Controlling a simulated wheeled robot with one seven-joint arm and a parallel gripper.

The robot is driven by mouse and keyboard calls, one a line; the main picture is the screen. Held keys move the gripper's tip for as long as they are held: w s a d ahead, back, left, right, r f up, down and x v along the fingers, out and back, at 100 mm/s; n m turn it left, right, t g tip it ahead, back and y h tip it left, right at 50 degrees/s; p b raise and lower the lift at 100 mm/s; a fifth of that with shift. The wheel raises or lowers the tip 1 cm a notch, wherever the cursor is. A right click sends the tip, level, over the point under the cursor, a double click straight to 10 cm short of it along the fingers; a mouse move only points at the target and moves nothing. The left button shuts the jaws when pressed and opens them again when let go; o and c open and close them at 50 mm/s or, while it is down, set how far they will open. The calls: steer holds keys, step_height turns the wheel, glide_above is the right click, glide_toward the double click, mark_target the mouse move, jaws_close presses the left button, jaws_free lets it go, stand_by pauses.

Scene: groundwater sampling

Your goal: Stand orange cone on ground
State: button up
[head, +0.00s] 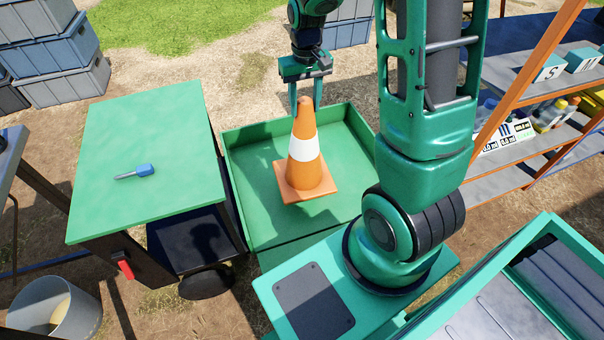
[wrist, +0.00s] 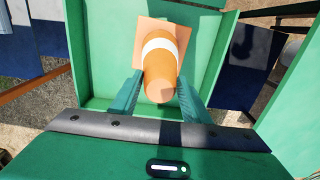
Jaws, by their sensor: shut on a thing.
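The orange cone (head: 305,167) has a white band and a square orange base, and it is roughly upright. It shows over the green tray (head: 250,190); I cannot tell for certain whether its base touches the tray floor. My gripper (head: 306,98) is above the tray with its two fingers around the cone's top, shut on it. In the wrist view the cone (wrist: 160,75) sits between the fingertips with its tip toward the camera, and its base partly shows beyond. The ground (head: 190,320) is bare dirt with straw.
A green-topped table (head: 150,205) with a blue-handled screwdriver (head: 145,170) stands left of the tray. A shelf with bottles (head: 510,135) stands right. Open dirt and grass lie behind the tray.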

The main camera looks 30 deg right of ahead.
steer(key=shift+r, duration=1.8)
